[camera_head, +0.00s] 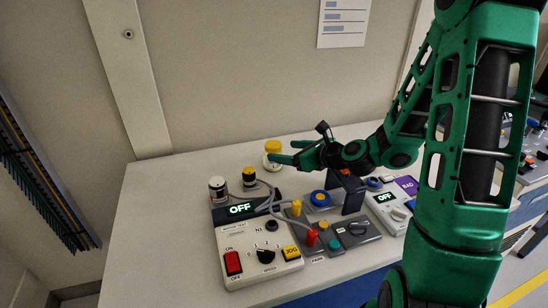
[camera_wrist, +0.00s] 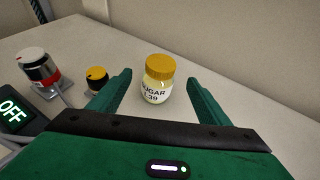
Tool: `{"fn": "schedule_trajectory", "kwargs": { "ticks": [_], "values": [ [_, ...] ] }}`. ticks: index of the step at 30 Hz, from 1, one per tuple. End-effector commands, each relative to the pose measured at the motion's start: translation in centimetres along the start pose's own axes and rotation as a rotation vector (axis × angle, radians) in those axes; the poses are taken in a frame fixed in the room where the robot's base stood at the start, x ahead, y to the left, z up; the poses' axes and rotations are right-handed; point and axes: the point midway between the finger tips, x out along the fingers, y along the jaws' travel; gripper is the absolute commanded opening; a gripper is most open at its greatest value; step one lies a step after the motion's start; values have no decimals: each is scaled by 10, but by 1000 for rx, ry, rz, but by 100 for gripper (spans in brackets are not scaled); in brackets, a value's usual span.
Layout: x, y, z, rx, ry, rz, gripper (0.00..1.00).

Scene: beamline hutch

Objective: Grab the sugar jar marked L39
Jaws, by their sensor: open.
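The sugar jar (camera_wrist: 157,88) has a yellow lid and a white label reading "SUGAR" with "L39" below, its first character partly unclear. It stands upright on the bench top, between and a little beyond the fingers of my gripper (camera_wrist: 152,92) in the wrist view. My gripper is open, with a green finger on each side of the jar and gaps showing. In the head view the jar (camera_head: 272,147) stands at the back of the bench, and my gripper (camera_head: 275,158) reaches it from the right, a finger hiding part of its lower body.
A red-and-white-labelled canister (camera_wrist: 38,66) and a yellow-topped knob post (camera_wrist: 97,78) stand left of the jar. Control boxes with cables, including a motor test box (camera_head: 258,245), fill the front of the bench (camera_head: 160,215). A wall is behind; the bench right of the jar is clear.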

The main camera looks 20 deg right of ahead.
Motion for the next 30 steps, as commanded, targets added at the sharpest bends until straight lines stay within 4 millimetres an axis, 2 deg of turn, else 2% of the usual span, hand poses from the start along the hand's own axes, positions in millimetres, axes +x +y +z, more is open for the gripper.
{"fn": "schedule_trajectory", "kwargs": {
  "ticks": [9,17,24,30],
  "values": [
    [43,3,2,22,-8,5,71],
    [60,3,3,20,-9,4,71],
    [93,3,6,20,-8,5,71],
    [107,2,6,21,-8,3,71]
  ]
}}
